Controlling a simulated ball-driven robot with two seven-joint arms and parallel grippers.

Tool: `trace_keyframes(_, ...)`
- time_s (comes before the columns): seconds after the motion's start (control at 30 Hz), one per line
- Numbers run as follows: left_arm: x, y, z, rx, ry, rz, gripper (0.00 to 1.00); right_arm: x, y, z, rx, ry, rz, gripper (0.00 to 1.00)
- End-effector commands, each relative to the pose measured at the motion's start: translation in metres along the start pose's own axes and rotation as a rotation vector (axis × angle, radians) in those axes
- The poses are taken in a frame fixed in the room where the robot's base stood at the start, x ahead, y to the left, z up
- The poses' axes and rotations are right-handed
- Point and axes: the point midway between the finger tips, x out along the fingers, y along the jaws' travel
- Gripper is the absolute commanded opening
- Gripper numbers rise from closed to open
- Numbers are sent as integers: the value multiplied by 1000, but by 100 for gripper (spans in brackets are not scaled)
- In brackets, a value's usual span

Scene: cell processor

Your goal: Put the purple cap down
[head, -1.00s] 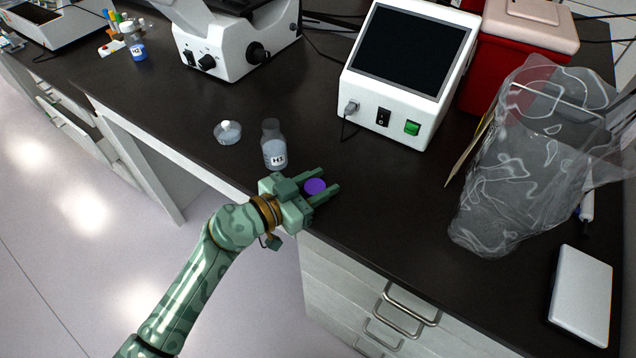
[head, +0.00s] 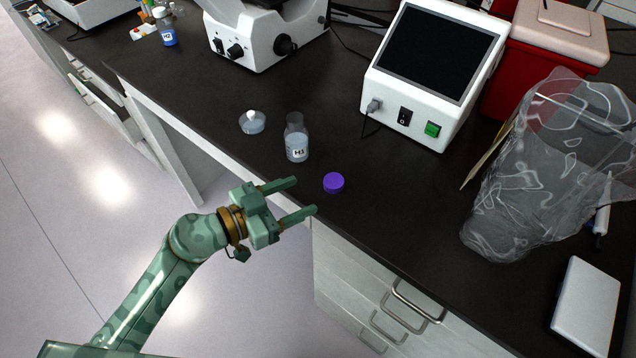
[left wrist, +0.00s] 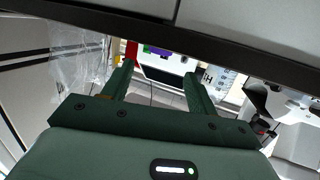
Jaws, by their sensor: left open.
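The purple cap (head: 334,183) sits on the dark bench top near its front edge, to the right of the bottle labelled H1 (head: 296,143). My left gripper (head: 304,196) is open and empty, its fingertips pointing at the cap from the left with a small gap between. In the left wrist view the purple cap (left wrist: 157,50) shows beyond and between the open fingers (left wrist: 158,68), at the bench edge. My right gripper is not in view.
A clear flask with a white top (head: 252,122) stands left of the bottle. A white device with a dark screen (head: 433,75) is behind. A crumpled clear bag (head: 535,170) and a white box (head: 586,305) are at right. Bench space right of the cap is clear.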

Motion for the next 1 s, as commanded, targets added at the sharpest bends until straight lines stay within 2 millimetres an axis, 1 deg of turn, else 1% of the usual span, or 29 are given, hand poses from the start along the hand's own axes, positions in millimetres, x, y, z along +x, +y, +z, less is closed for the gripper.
trace_keyframes(0.03,-7,0,0,-1,-1,0,58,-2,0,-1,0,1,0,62)
trace_keyframes(0.17,-17,0,-1,0,2,0,58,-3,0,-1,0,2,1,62)
trace_keyframes(0.43,-18,0,-3,0,12,-3,58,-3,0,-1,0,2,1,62)
trace_keyframes(0.53,-18,-2,-11,13,71,-35,58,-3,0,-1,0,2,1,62)
trace_keyframes(0.57,-19,-4,-15,18,103,-56,58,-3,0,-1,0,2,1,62)
trace_keyframes(0.67,-25,-19,-28,41,219,-197,58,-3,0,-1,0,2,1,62)
trace_keyframes(0.7,-30,-29,-26,43,244,-282,58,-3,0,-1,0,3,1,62)
trace_keyframes(0.73,-34,-38,-18,39,243,-353,58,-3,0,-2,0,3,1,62)
trace_keyframes(0.77,-38,-47,-2,27,218,-420,58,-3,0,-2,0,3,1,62)
trace_keyframes(0.8,-43,-56,34,0,143,-501,58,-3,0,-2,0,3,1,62)
trace_keyframes(0.87,-52,-60,100,-46,0,-572,58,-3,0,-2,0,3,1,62)
trace_keyframes(0.9,-61,-57,144,-77,-100,-602,58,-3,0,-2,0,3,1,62)
trace_keyframes(0.93,-69,-51,178,-105,-179,-619,58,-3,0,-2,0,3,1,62)
trace_keyframes(0.97,-80,-43,213,-131,-261,-633,58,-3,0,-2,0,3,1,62)
trace_keyframes(1.0,-96,-29,258,-167,-374,-646,58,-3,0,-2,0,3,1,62)
